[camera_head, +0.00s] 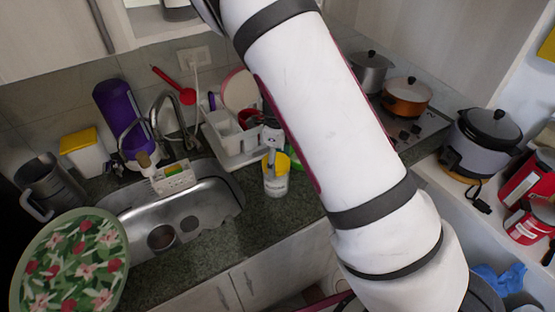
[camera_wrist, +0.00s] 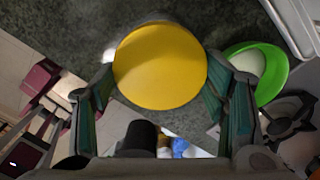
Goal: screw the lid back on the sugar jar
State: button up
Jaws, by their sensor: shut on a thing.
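The sugar jar (camera_head: 275,186) stands upright on the dark counter, right of the sink. It is clear with pale contents. A yellow lid (camera_head: 281,163) is at its mouth; whether it sits level or is threaded on cannot be told. In the wrist view the round yellow lid (camera_wrist: 160,65) lies between my two fingers and hides the jar below. My gripper (camera_head: 272,150) is above the jar and shut on the lid's sides. My arm hides part of the counter behind it.
A green round container (camera_wrist: 262,72) with a white inside is close by, to the right in the wrist view. A white dish rack (camera_head: 235,140) stands behind the jar. The sink (camera_head: 205,205) is to the left, and a stove with pots (camera_head: 405,97) is to the right.

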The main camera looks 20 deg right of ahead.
aim_at(277, 161)
jog(key=o, duration=1.2)
jog(key=shift+o, duration=0.2)
jog(key=s+r+n+t+y+b, duration=0.1)
jog(key=s+r+n, duration=0.25)
jog(key=r, duration=0.55)
jog(key=s+r+n+y, duration=0.15)
jog(key=r+n, duration=0.25)
jog(key=r, duration=0.6)
jog(key=s+r+n+t+h+b, duration=0.1)
jog(key=s+r+n+t, duration=0.1)
jog(key=s+n, duration=0.6)
jog(key=s+r+n+t+h+b, duration=0.1)
jog(key=s+r+n+t+b, duration=0.1)
jog(key=s+r+n, duration=0.3)
jog(key=s+n, duration=0.3)
jog(key=n, duration=0.2)
jog(key=shift+s+a+r+t, duration=0.15)
jog(key=shift+s+r+t, duration=0.1)
jog(key=shift+t, duration=0.05)
